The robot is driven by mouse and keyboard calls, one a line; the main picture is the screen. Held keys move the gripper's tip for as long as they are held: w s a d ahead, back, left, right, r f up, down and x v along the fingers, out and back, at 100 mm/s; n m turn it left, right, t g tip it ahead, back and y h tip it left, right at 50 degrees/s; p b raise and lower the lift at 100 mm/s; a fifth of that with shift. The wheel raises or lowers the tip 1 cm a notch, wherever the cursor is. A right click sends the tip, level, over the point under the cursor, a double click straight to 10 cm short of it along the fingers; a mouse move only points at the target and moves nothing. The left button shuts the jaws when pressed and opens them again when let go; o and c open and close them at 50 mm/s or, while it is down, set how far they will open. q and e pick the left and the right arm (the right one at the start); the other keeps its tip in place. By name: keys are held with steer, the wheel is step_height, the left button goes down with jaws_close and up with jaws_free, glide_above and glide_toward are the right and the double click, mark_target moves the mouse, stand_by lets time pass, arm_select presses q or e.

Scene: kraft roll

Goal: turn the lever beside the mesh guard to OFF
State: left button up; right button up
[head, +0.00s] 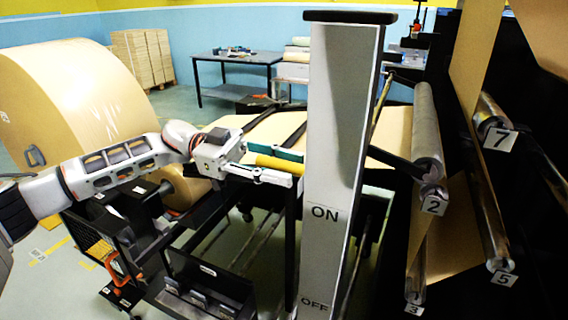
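A tall silver post (334,120) stands in the middle of the head view, with an ON label (325,213) partway down and an OFF label (315,302) near its bottom. A yellow lever grip (280,165) shows at the post's left side, above the ON label. My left gripper (272,164) reaches in from the left. Its green-padded fingers lie above and below the yellow grip and look closed on it. The lever's joint is hidden. A dark-framed mesh panel (98,250) shows low on the left. My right gripper is out of view.
A large kraft roll (75,105) stands at the left, behind my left arm. Numbered rollers, such as the one marked 2 (427,135), and paper webs fill the right. A black open tray (205,290) is below the gripper. A table (235,58) stands at the back.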

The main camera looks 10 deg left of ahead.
arm_select(q)
steer(key=shift+d, duration=0.1)
jaws_close()
steer(key=shift+f, duration=0.1)
